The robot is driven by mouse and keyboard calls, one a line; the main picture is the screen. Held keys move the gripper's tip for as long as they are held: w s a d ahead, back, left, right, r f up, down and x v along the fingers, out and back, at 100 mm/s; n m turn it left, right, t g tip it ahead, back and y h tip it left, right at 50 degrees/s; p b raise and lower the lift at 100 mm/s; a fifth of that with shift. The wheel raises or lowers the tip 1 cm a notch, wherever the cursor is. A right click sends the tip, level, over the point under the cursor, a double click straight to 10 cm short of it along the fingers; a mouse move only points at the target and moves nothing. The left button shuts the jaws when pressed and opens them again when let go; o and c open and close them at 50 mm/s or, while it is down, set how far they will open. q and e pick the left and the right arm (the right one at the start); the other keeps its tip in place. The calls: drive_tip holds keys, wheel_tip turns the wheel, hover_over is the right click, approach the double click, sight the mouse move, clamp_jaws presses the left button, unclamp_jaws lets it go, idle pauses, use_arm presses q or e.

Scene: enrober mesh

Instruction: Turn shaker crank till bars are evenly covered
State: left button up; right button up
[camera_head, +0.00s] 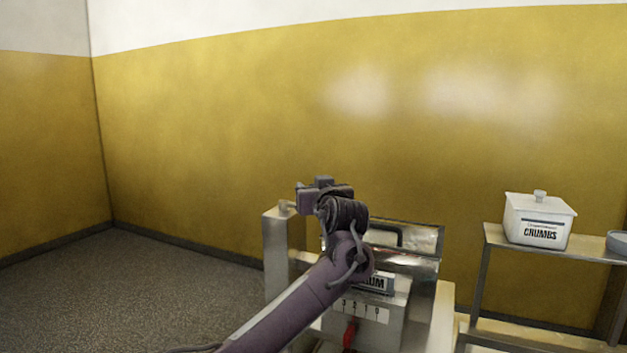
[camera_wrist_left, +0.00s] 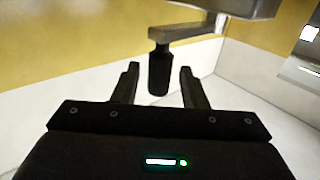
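The shaker is a metal machine (camera_head: 420,275) at the lower middle of the head view, partly covered by my left arm. The crank shows in the left wrist view as a dark upright handle (camera_wrist_left: 158,72) hanging from a metal arm (camera_wrist_left: 188,29) under a metal housing. My left gripper (camera_wrist_left: 159,74) is open, its two black fingers on either side of the handle, with a visible gap at each side. In the head view my arm hides the fingers and crank. The bars are not in view. My right gripper is not in view.
The machine's front carries a number scale (camera_head: 362,309) and a red lever (camera_head: 350,333). A white lidded crumbs box (camera_head: 538,220) stands on a metal shelf (camera_head: 490,236) at the right. Yellow walls stand behind; the floor (camera_head: 140,290) at the left is clear.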

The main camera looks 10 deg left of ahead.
use_arm(q)
wheel_tip(320, 180, up, 20)
drive_tip(key=p, duration=0.1)
drive_tip(key=shift+p, duration=0.3)
